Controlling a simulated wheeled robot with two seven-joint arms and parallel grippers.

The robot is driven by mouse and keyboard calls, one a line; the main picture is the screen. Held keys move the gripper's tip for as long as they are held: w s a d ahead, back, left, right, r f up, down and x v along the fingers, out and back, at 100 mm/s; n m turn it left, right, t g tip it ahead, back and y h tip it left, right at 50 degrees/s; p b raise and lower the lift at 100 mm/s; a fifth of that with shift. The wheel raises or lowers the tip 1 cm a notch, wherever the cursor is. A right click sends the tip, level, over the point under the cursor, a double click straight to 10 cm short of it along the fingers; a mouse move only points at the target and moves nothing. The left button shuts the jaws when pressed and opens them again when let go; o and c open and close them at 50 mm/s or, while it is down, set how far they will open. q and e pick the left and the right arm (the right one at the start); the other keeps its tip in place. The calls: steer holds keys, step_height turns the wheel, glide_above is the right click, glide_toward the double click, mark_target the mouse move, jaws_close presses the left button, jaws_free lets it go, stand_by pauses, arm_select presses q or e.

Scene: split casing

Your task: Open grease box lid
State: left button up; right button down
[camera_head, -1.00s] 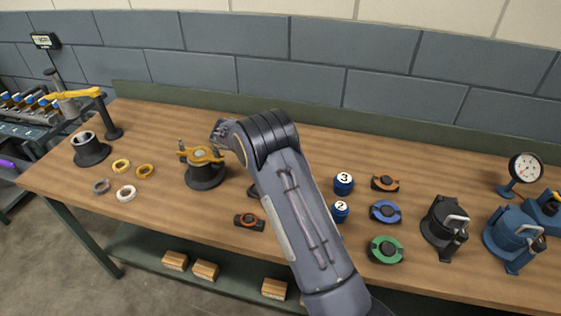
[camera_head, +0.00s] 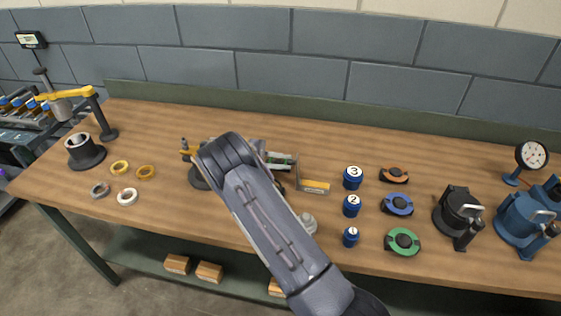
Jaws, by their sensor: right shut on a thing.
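My right arm reaches in from the bottom and covers much of the middle of the bench. My right gripper (camera_head: 258,150) is mostly hidden behind its own wrist, at the left edge of the grease box. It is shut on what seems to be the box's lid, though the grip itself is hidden. The grease box seems to be the low grey-sided thing with a yellow front strip (camera_head: 315,187). How far the lid stands open cannot be told. My left gripper is not in view.
A dark housing with a yellow top (camera_head: 198,180) stands left of my wrist, partly covered. Numbered blue jars (camera_head: 351,206) and coloured caps (camera_head: 397,204) lie to the right. A pale round thing (camera_head: 308,222) sits beside my forearm. Rings (camera_head: 120,167) lie at the left.

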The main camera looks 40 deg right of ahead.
steer(key=c, duration=1.3)
jaws_free()
steer(key=shift+c, duration=0.2)
steer(key=shift+a, duration=0.1)
steer(key=b+v, duration=0.2)
steer(key=v, duration=0.5)
steer(key=shift+w+a, duration=0.25)
